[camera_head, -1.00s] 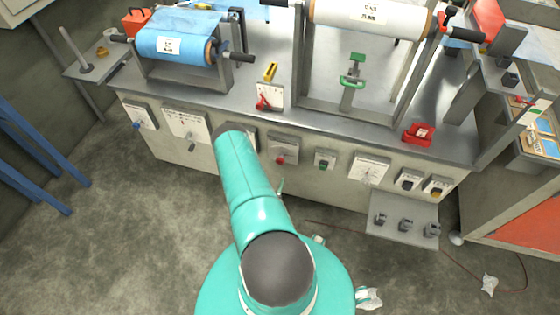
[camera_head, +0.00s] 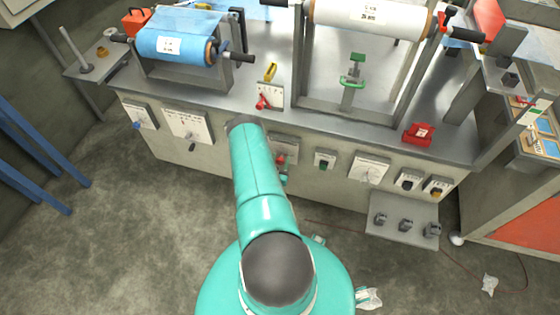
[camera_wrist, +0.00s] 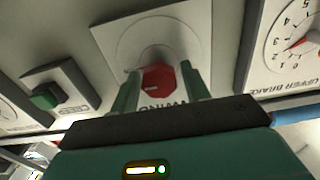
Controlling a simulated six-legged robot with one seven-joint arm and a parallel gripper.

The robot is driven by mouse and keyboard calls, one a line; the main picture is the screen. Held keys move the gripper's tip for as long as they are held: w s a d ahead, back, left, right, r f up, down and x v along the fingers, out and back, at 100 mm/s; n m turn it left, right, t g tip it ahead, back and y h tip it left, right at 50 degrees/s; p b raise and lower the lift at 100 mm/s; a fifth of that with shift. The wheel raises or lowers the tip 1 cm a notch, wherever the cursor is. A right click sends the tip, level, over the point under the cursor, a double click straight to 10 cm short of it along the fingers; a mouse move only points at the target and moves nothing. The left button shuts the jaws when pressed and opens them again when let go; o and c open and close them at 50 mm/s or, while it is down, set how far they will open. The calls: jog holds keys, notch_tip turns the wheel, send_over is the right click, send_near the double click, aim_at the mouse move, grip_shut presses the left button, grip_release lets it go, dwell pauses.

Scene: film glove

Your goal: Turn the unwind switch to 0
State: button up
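The unwind switch is a red knob (camera_wrist: 158,77) on a pale plate on the machine's front, with a label partly hidden in the wrist view. In the head view the red knob (camera_head: 281,160) shows just right of my arm. My gripper (camera_wrist: 158,82) has its two teal fingers on either side of the knob in the wrist view. The fingers look open around it, with narrow gaps; contact is not clear. In the head view my arm hides most of the gripper. The scale marks and the switch's set position cannot be read.
A green button (camera_wrist: 46,96) is on one side of the switch and the upper brake dial (camera_wrist: 300,45) on the other.

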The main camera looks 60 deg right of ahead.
jog(key=c, duration=0.7)
jog(key=shift+a+n, duration=0.1)
jog(key=shift+n, duration=0.3)
jog(key=n, duration=0.2)
jog(key=shift+w+n, duration=0.1)
jog(key=shift+n, duration=0.2)
jog(key=n, duration=0.3)
jog(key=shift+f+n, duration=0.1)
jog(key=shift+n, duration=0.2)
jog(key=n, duration=0.5)
jog(key=shift+f+n, duration=0.1)
jog(key=shift+n, duration=0.2)
jog(key=n, duration=0.5)
jog(key=shift+n, duration=0.3)
